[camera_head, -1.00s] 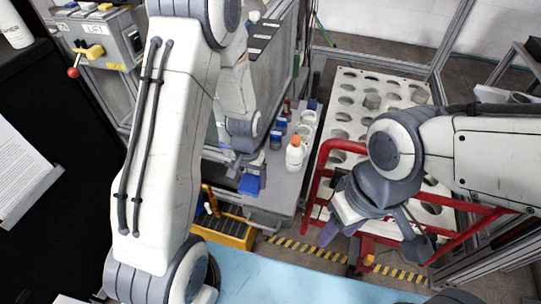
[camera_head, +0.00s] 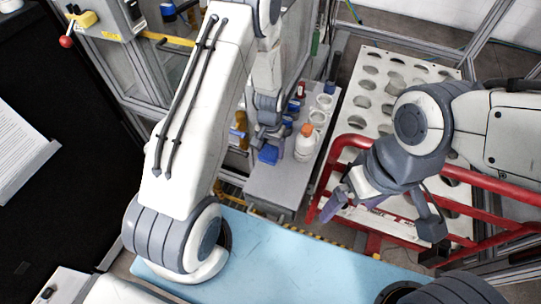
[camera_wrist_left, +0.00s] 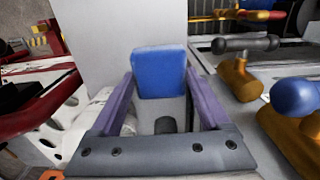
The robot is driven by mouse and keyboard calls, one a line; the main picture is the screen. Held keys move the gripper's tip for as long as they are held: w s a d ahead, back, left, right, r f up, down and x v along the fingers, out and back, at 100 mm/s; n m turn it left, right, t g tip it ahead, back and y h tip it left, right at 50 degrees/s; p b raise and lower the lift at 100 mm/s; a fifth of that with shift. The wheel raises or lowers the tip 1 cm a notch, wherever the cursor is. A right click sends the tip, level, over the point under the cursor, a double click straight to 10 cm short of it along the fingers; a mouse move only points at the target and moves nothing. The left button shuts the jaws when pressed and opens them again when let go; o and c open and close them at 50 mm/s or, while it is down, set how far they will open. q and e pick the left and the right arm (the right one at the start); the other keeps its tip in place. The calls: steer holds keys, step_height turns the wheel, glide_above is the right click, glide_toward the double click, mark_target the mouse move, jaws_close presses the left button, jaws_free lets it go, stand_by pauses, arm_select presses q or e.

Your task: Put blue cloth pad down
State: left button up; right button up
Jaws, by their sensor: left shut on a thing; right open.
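The blue cloth pad (camera_head: 268,154) is held in my left gripper (camera_head: 266,143), over the left side of the narrow grey shelf (camera_head: 278,188). In the left wrist view, the pad (camera_wrist_left: 158,72) stands between the two purple fingers of the left gripper (camera_wrist_left: 158,88), which are shut on it. A plain grey surface lies behind it. I cannot tell whether the pad touches the shelf. My right gripper (camera_head: 385,213) is open and empty, with its fingers wide apart, near the red rail.
A white bottle with an orange cap (camera_head: 305,142) stands on the shelf right of the pad. White cups (camera_head: 318,118) stand behind it. A red rail (camera_head: 345,150) and a perforated white board (camera_head: 370,125) lie right. Orange-handled tools (camera_wrist_left: 238,78) hang right in the wrist view.

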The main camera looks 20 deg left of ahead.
mark_target(270, 152)
arm_select(q)
step_height(270, 152, down, 4)
steer(key=shift+r, duration=0.2)
steer(key=shift+f, duration=0.1)
steer(key=o, duration=1.2)
steer(key=shift+r, duration=0.2)
step_height(270, 152, up, 12)
steer(key=shift+f, duration=0.1)
steer(key=shift+s, duration=0.1)
steer(key=shift+f, duration=4.2)
